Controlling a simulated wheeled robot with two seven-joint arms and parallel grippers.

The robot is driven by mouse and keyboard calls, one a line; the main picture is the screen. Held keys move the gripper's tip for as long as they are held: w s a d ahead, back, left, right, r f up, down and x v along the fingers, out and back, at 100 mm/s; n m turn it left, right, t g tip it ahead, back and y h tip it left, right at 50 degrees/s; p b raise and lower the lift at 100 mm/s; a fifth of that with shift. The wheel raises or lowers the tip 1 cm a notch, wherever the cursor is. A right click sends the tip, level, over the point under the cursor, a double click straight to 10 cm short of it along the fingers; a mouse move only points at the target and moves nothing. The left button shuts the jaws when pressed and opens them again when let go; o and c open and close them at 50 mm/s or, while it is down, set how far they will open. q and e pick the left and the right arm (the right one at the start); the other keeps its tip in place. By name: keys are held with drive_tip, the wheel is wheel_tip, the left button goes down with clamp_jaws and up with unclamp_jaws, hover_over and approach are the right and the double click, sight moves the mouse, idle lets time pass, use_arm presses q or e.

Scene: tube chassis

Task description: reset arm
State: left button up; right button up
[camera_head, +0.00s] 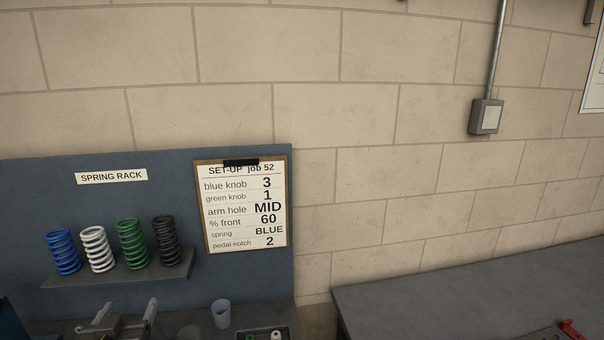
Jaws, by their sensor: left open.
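My left gripper (127,311) shows at the bottom left, below the spring shelf. Its two fingers stand apart with nothing between them. The rest of my left arm is mostly cut off by the lower edge of the view. My right gripper does not show.
A shelf (120,273) on the blue-grey spring rack panel (120,215) holds blue (64,252), white (97,249), green (132,244) and black (166,241) springs. A set-up clipboard (245,206) hangs beside them. A cup (221,313) and tray (264,333) stand below. A grey bench (450,300) extends right.

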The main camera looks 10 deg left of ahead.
use_arm(q)
drive_tip(key=s+d+f+m+g+h, duration=0.2)
drive_tip(key=s+d+f+g+h, duration=0.15)
drive_tip(key=s+d+f, duration=0.45)
drive_tip(key=s+d+f+m+g+h, duration=0.25)
drive_tip(key=s+d+f+g, duration=0.2)
drive_tip(key=f, duration=0.85)
drive_tip(key=s+d+f+m+g, duration=0.1)
drive_tip(key=s+d+f+g, duration=0.3)
drive_tip(key=s, duration=0.5)
wheel_tip(320, 180, down, 32)
drive_tip(key=s+g+b, duration=0.1)
drive_tip(key=s+b, duration=0.1)
drive_tip(key=b, duration=0.4)
drive_tip(key=s+a+f+b, duration=0.2)
drive_tip(key=s+f, duration=0.6)
drive_tip(key=f, duration=0.3)
drive_tip(key=s+a+f+g+b, duration=0.1)
drive_tip(key=s+f+b, duration=0.1)
drive_tip(key=s+f, duration=0.6)
wheel_tip(320, 180, down, 3)
drive_tip(key=shift+a+r+m+b, duration=0.15)
drive_tip(key=shift+a+m+b, duration=0.25)
drive_tip(key=shift+m, duration=0.05)
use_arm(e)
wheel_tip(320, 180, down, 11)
use_arm(q)
drive_tip(key=shift+s, duration=0.1)
